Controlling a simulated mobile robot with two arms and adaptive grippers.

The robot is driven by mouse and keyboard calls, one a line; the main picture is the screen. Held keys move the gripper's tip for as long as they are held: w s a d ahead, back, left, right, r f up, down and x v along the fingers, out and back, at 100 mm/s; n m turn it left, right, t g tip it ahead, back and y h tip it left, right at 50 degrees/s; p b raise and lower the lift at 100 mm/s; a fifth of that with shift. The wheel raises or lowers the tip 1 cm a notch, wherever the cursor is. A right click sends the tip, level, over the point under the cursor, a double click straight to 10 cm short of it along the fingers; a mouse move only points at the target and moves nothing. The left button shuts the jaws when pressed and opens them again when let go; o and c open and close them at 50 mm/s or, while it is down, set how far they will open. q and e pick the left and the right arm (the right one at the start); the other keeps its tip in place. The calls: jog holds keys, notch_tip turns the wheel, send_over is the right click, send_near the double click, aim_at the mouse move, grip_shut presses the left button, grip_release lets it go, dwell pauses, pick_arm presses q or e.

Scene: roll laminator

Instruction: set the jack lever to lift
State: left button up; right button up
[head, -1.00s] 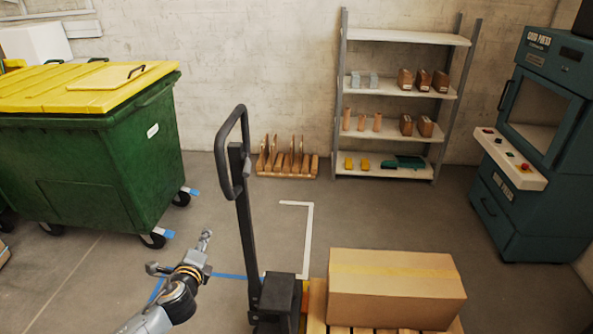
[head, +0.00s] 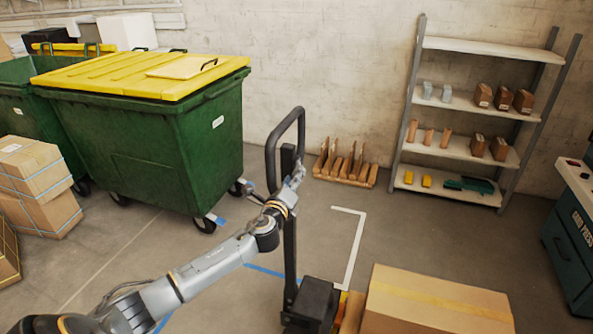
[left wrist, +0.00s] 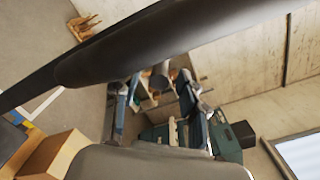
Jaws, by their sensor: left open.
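The pallet jack's black loop handle (head: 272,150) stands upright on its column (head: 290,255) in the head view. My left gripper (head: 296,174) is at the lower part of the loop, overlapping it in the picture. In the left wrist view, a thick dark bar (left wrist: 150,45) of the handle crosses close to the camera. The fingers of my open left gripper (left wrist: 160,100) show beyond it, with a small dark rounded piece (left wrist: 159,77) between them in the picture. I cannot tell whether that piece is the jack lever or whether anything touches it. The lever's setting cannot be made out. My right gripper is out of view.
A cardboard box (head: 435,305) sits beside the jack's base (head: 312,300). A green bin (head: 150,150) with a yellow lid stands left of the handle. A shelf (head: 475,147) and a small wooden rack (head: 345,175) are at the wall. Floor around the white marking is clear.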

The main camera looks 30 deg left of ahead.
pick_arm(q)
jog(key=shift+x, duration=1.5)
grip_shut()
